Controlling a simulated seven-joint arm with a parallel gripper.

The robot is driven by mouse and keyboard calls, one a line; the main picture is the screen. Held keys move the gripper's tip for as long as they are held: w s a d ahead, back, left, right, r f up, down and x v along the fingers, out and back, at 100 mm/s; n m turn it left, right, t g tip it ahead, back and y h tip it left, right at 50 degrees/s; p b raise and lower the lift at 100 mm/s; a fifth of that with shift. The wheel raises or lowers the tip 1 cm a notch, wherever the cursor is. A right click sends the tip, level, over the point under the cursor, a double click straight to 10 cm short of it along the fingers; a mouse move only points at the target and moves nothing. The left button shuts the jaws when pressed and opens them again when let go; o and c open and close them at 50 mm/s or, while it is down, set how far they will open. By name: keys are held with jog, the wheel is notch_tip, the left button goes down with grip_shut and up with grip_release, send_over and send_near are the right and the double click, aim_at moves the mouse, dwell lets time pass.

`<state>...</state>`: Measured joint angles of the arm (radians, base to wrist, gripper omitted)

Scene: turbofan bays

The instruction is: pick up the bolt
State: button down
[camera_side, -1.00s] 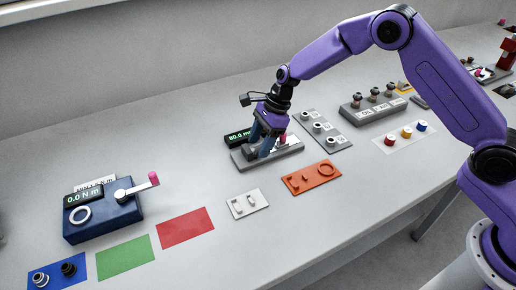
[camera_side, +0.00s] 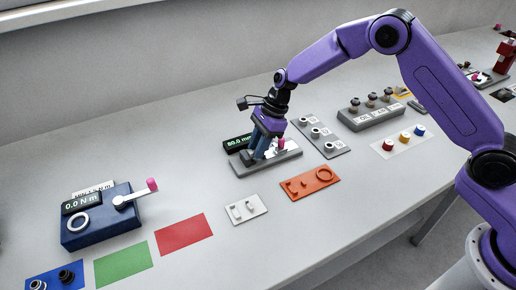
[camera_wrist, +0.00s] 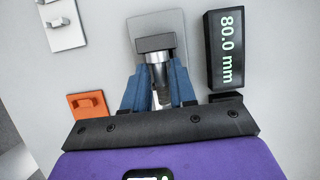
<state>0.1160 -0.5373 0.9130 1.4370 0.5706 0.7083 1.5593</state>
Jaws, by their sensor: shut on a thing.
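In the side view my gripper (camera_side: 260,150) is low over the grey gauge base (camera_side: 285,158), and the bolt cannot be made out there. I cannot tell whether the bolt touches the base.
A dark readout (camera_side: 237,144) showing 80.0 mm stands close beside my gripper. A pink knob (camera_side: 282,143) is just to the right. An orange tray (camera_side: 310,183) and a white plate (camera_side: 246,210) lie in front. A blue torque box (camera_side: 100,218) is far left.

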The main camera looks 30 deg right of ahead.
jog(key=s+d+r, duration=0.3)
jog(key=s+r, duration=0.3)
jog(key=s+d+r, duration=0.2)
jog(key=s+r, duration=0.4)
jog(key=shift+s+d, duration=0.4)
jog(key=shift+a+f+m+g, duration=0.15)
jog(key=shift+f+g, duration=0.4)
jog(key=shift+f, duration=1.65)
jog(key=shift+d+f+m+g, duration=0.1)
jog(key=shift+f+g, duration=0.4)
jog(key=shift+f, duration=1.65)
jog(key=shift+a+f+m+g, duration=0.15)
jog(key=shift+f+g, duration=0.4)
jog(key=shift+f, duration=1.65)
jog(key=shift+f, duration=0.4)
jog(key=c, duration=0.8)
grip_release()
jog(key=shift+w, duration=0.1)
jog(key=shift+c, duration=1.1)
